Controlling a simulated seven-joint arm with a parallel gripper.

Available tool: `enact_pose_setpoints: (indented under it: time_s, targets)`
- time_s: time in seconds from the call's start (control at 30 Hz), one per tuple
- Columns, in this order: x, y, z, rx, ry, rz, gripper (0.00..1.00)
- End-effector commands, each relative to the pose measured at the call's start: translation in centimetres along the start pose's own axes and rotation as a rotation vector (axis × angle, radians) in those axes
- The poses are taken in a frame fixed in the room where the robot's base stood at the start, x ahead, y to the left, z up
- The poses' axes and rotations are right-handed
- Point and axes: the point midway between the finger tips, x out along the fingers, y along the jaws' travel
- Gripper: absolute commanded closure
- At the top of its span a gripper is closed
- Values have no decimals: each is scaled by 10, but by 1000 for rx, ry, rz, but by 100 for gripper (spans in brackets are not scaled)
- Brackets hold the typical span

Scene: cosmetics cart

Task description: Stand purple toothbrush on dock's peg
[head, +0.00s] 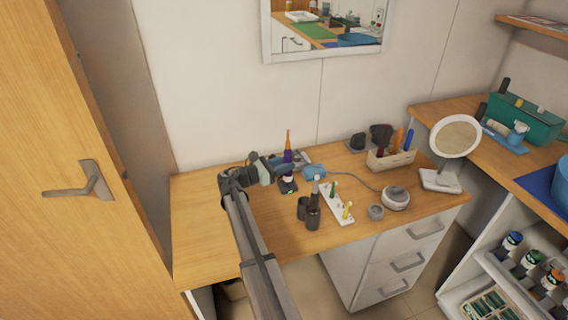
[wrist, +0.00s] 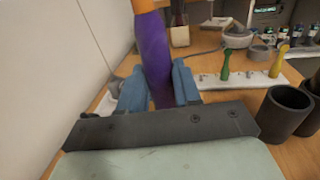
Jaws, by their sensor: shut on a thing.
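The purple toothbrush (head: 288,156) stands roughly upright, with an orange upper part, at the back left of the wooden table. My gripper (head: 292,168) is shut on it. In the wrist view the toothbrush (wrist: 153,48) passes between the two blue fingers, leaning slightly; its lower end is hidden behind the gripper's body.
A white strip (head: 333,204) with green and yellow pieces lies right of the gripper. Dark cups (head: 313,218) stand in front. A round grey-white device (head: 395,198) with a cable, a brush box (head: 391,160) and a mirror (head: 455,138) stand farther right. The table's left part is clear.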

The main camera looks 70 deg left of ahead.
Motion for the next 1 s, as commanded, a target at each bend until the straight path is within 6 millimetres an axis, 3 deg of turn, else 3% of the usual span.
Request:
enact_pose_setpoints:
  time_s: [0.53,0.57,0.87,1.0]
  targets:
    - [0,0,-11,-1,-1,0,100]
    - [0,0,-12,-1,-1,0,66]
    - [0,0,-11,-1,0,0,38]
    - [0,0,-11,-1,0,0,38]
